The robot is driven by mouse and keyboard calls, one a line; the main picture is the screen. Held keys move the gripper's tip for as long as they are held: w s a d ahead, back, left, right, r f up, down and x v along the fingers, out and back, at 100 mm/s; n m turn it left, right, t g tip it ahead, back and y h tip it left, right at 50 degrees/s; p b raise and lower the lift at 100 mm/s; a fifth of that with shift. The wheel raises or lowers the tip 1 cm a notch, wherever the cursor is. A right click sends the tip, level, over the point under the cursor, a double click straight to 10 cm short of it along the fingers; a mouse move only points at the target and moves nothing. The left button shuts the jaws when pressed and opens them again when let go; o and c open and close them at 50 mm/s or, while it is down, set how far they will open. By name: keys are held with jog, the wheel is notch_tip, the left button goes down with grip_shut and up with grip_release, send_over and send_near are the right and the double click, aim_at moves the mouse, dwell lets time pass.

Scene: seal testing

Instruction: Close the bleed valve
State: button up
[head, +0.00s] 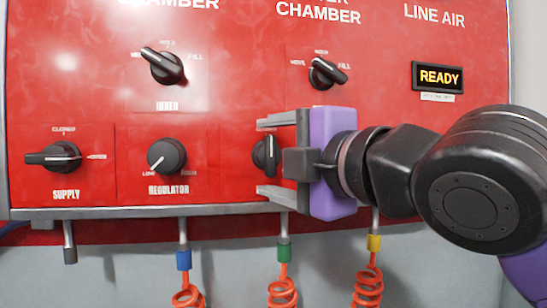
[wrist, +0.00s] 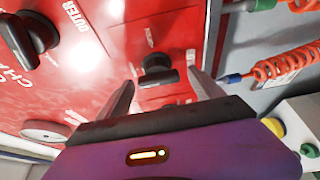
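A black rotary knob (head: 264,156) sits low on the red panel, right of the regulator knob; its label is hidden, so I cannot read whether it is the bleed valve. Its handle bar looks upright in the head view and lies across the picture in the wrist view (wrist: 158,74). My gripper (head: 260,157) is open, with one finger above and one below this knob. In the wrist view my gripper (wrist: 163,86) has a finger on each side of the knob, with visible gaps. My purple gripper body and arm hide the panel to the right.
Other black knobs are the supply knob (head: 54,157), regulator knob (head: 167,157), inner knob (head: 163,66) and an upper right knob (head: 325,73). A display (head: 438,77) reads READY. A grey ledge (head: 140,211) and coiled orange hoses (head: 283,292) lie below.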

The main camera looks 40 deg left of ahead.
jog(key=b+v, duration=0.2)
jog(key=v, duration=0.6)
jog(key=shift+b, duration=0.3)
jog(key=shift+a, duration=0.1)
dwell(1.0)
